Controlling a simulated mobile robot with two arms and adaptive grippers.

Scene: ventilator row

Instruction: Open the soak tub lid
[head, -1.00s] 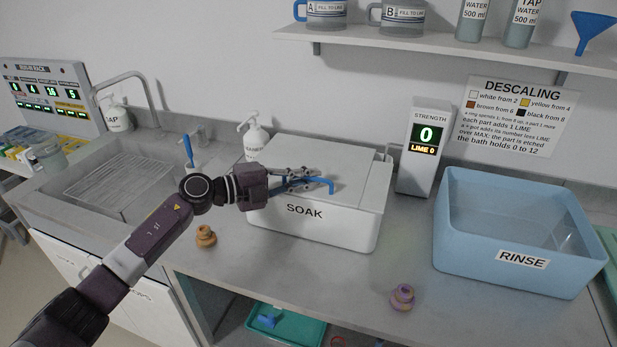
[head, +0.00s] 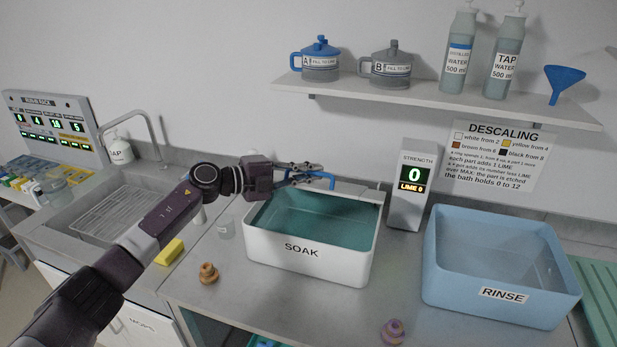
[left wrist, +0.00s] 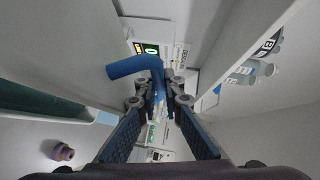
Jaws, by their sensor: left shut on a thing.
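The white soak tub (head: 300,252) stands on the counter with its top open, and teal liquid (head: 315,222) shows inside. My left gripper (head: 308,174) is over the tub's back side, shut on the blue lid handle (head: 326,181). In the left wrist view the bent blue handle (left wrist: 135,66) sits between the fingertips, against the pale lid (left wrist: 70,45). The lid is raised at the back of the tub. In the head view it is hard to tell from the pale wall, and my arm hides part of it. My right gripper is not in view.
The strength display (head: 411,185) stands close to the tub's right, with the blue rinse tub (head: 500,296) beyond. A shelf (head: 440,97) with jugs and bottles hangs above. A yellow sponge (head: 170,252) lies left.

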